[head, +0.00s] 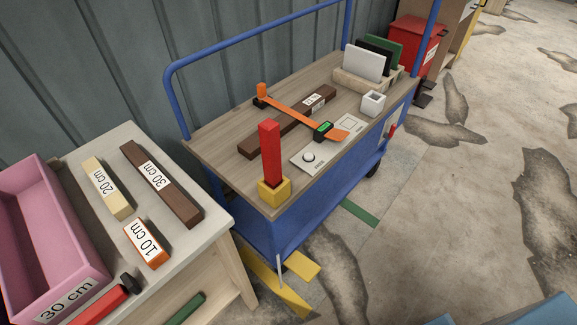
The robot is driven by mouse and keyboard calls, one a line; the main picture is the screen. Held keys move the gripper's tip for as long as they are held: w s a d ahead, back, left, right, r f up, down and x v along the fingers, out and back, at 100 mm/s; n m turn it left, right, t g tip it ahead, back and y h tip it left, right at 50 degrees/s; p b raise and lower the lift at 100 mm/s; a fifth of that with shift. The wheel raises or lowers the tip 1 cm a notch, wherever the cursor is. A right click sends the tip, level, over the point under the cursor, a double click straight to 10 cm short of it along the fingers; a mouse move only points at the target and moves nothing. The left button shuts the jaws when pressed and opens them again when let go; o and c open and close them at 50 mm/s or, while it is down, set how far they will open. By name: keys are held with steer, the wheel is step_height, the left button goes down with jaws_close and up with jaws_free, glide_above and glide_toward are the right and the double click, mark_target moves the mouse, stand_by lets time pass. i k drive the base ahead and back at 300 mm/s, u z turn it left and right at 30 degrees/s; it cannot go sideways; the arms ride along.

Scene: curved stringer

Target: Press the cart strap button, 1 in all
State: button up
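A blue cart (300,220) with a wooden top (225,140) stands in the middle of the head view. An orange strap (290,112) runs across its top, over a dark brown bar (270,137) with a white label. A black buckle with a green button (323,129) sits at the strap's near right end, beside its flared orange tab (347,135). A white plate (318,157) with a round white knob (308,156) lies just in front of the buckle. My gripper is not in view.
A red post in a yellow block (272,190) stands at the cart's near corner. A table (205,215) with labelled bars and a pink bin (45,220) is at left. Floor at right is open.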

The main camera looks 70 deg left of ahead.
mark_target(308, 156)
steer(key=u, duration=2.9)
